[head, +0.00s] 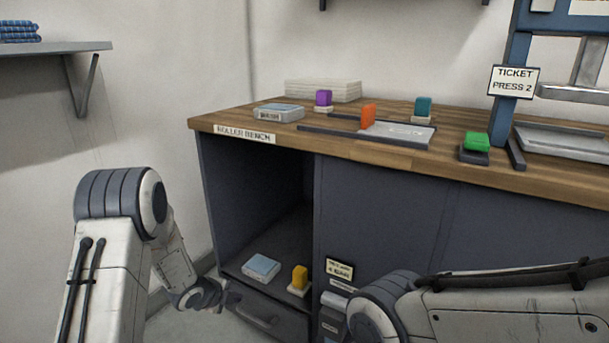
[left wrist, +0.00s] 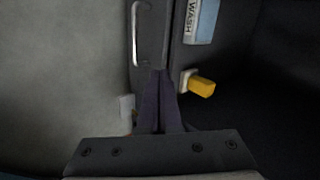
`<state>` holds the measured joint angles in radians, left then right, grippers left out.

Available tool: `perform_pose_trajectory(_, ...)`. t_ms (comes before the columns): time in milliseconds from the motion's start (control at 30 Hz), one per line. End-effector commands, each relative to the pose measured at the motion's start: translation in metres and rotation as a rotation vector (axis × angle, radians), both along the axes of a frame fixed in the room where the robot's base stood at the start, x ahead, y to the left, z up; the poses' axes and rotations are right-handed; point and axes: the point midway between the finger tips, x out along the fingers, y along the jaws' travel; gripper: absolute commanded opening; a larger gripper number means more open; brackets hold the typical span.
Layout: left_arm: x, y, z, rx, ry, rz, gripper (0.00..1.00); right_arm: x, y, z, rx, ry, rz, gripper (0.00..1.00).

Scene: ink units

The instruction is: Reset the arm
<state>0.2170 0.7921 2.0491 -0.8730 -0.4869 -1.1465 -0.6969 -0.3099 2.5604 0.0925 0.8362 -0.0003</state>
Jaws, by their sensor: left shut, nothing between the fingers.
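My left arm comes down from the left in the head view. My left gripper (head: 222,298) is low in front of the bench, near the drawer front below the open cubby. In the left wrist view its dark fingers (left wrist: 160,98) are shut together with nothing between them. Beside them, a yellow block on a white base (left wrist: 201,86) stands apart; it also shows in the cubby in the head view (head: 300,277). My right arm comes in from the lower right of the head view, but its gripper is out of the picture.
The wooden bench top (head: 380,153) holds a purple block (head: 323,98), an orange block (head: 368,115), a teal block (head: 423,107) and a green block (head: 477,142). A pale blue box (head: 261,267) lies in the cubby. The drawer handle (left wrist: 141,35) is close to my left gripper.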

Motion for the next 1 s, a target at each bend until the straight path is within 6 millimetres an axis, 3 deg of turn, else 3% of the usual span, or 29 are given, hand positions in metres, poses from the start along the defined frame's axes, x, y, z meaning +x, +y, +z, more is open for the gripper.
perform_pose_trajectory(33, -0.003, -0.021, 0.034, -0.005, 0.027, 0.058, 0.00, 0.000, 0.000, 0.009, 0.000, 0.000, 0.000, 0.77)
perform_pose_trajectory(167, -0.038, -0.066, 0.096, -0.058, 0.148, 0.300, 0.00, 0.000, 0.000, 0.021, 0.000, 0.000, 0.000, 0.77)
perform_pose_trajectory(267, -0.085, -0.099, 0.137, -0.119, 0.246, 0.485, 0.00, 0.000, 0.000, 0.029, 0.000, 0.000, 0.000, 0.77)
perform_pose_trajectory(400, -0.169, -0.137, 0.181, -0.206, 0.402, 0.727, 0.00, 0.000, 0.000, 0.040, 0.001, -0.001, 0.000, 0.77)
perform_pose_trajectory(600, -0.275, -0.161, 0.214, -0.268, 0.602, 0.961, 0.00, 0.000, 0.000, 0.050, 0.000, 0.000, 0.000, 0.77)
perform_pose_trajectory(833, -0.377, -0.167, 0.238, -0.262, 0.802, 1.135, 0.00, 0.000, 0.000, 0.060, 0.000, 0.000, 0.000, 0.77)
perform_pose_trajectory(900, -0.370, -0.167, 0.263, -0.262, 0.794, 1.141, 0.00, 0.000, 0.000, 0.086, 0.000, 0.000, 0.000, 0.77)
perform_pose_trajectory(1000, -0.369, -0.167, 0.285, -0.262, 0.793, 1.140, 0.00, 0.000, 0.000, 0.109, 0.001, -0.001, 0.000, 0.77)
